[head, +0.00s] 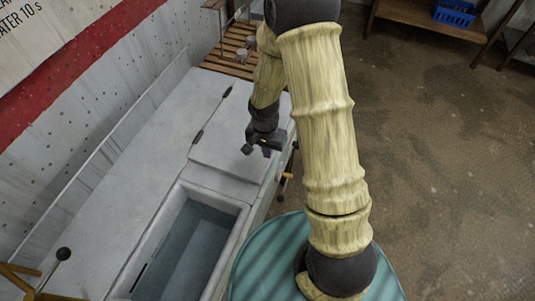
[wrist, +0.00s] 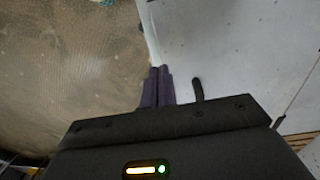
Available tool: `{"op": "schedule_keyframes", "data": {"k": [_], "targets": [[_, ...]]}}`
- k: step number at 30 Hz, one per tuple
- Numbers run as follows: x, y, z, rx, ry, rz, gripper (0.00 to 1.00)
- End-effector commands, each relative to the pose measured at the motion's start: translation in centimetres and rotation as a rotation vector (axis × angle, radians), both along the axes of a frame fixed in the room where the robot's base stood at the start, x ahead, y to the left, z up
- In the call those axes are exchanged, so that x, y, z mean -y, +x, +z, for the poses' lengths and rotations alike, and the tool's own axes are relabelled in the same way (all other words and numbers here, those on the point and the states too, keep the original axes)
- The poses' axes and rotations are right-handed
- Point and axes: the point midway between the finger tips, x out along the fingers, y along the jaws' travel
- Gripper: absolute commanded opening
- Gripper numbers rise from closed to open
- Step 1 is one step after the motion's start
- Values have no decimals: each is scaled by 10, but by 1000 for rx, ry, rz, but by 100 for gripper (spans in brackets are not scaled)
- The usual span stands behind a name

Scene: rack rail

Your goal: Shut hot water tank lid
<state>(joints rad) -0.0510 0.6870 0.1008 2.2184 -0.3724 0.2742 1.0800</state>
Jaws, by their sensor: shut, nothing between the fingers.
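The tank lid (head: 222,140) is a pale grey panel lying flat, seemingly flush, on the tank top (head: 150,165), with dark hinges (head: 197,137) along its left side. My gripper (head: 257,151) is over the lid near its right edge, fingers together and empty. In the wrist view the shut fingers (wrist: 157,74) sit by the edge of the white surface, just left of a short dark handle (wrist: 197,88). I cannot tell whether they touch the surface. My arm hides part of the lid's right and far side.
An open basin (head: 190,245) with a blue-grey inside lies nearer than the lid. A slatted wooden rack (head: 229,50) is beyond the tank. The wall bounds the left; brown floor (head: 435,150) is clear at right.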

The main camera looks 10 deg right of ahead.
Motion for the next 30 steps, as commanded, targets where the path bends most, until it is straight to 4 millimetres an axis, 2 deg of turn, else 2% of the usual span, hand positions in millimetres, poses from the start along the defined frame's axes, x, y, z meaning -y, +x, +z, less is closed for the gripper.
{"op": "schedule_keyframes", "data": {"k": [9, 15, 30], "targets": [[0, 2, 54, 7, 1, -1, 0], [0, 1, 79, 4, 1, -2, 0], [0, 1, 84, 2, 1, -1, 0]]}}
